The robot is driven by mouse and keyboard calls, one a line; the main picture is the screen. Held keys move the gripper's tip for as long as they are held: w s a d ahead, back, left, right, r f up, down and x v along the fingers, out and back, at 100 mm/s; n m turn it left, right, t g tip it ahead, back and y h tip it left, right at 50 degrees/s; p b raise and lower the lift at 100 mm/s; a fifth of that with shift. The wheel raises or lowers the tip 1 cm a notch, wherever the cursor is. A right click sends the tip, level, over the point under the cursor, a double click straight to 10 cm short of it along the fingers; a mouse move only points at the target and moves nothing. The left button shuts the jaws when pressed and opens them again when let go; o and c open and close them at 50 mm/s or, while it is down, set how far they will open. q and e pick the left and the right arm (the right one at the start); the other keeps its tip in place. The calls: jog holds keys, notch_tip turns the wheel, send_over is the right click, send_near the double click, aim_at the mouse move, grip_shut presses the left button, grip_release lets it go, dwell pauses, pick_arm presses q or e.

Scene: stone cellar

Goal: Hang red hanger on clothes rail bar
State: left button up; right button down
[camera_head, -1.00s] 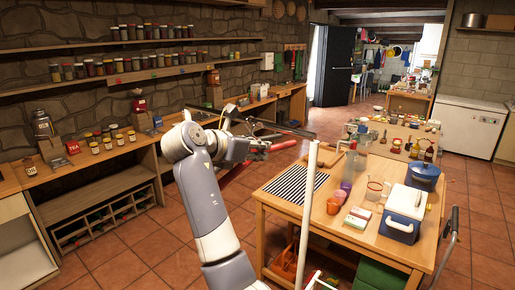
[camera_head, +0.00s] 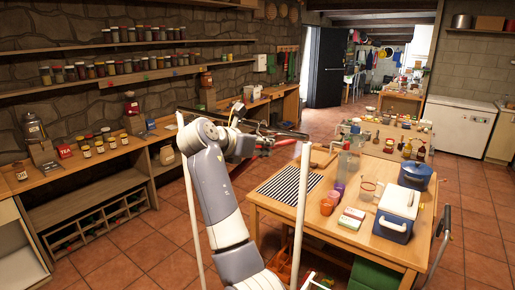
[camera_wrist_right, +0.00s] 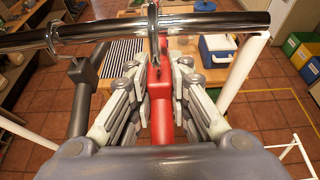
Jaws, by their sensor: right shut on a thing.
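My right gripper (camera_wrist_right: 160,95) is shut on the red hanger (camera_wrist_right: 162,100), its finger pads on both sides of the hanger's red neck. In the right wrist view the hanger's metal hook (camera_wrist_right: 152,30) crosses the chrome clothes rail bar (camera_wrist_right: 215,22) and shows above its upper edge. Whether the hook rests on the bar or is only in line with it, I cannot tell. In the head view the red hanger (camera_head: 240,168) shows partly behind my right arm, near the bar (camera_head: 280,131). My left gripper is not in view.
White rail posts (camera_head: 300,215) (camera_head: 188,200) stand either side of my arm. A dark hanger (camera_wrist_right: 82,95) hangs left on the bar, its hook (camera_wrist_right: 50,36) around it. A wooden table (camera_head: 345,235) with a blue-white cooler (camera_head: 397,215) stands behind. Tiled floor is clear at left.

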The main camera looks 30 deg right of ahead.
jog(key=shift+w+d+f, duration=0.1)
jog(key=shift+w+d, duration=0.15)
jog(key=shift+d, duration=0.4)
jog(key=shift+w+d+f, duration=0.1)
jog(key=shift+w+d, duration=0.1)
jog(key=shift+d, duration=0.4)
jog(key=shift+w+d+f, duration=0.25)
jog(key=shift+d+f, duration=0.2)
jog(key=shift+d, duration=0.05)
jog(key=shift+w+d+f, duration=0.2)
jog(key=shift+d+f, duration=0.2)
jog(key=shift+d, duration=0.1)
jog(key=c, duration=1.4)
grip_release()
jog(key=shift+a, duration=0.1)
jog(key=v, duration=1.1)
jog(key=shift+s+a+r, duration=0.15)
jog(key=shift+s+a, duration=0.05)
jog(key=shift+a, duration=0.1)
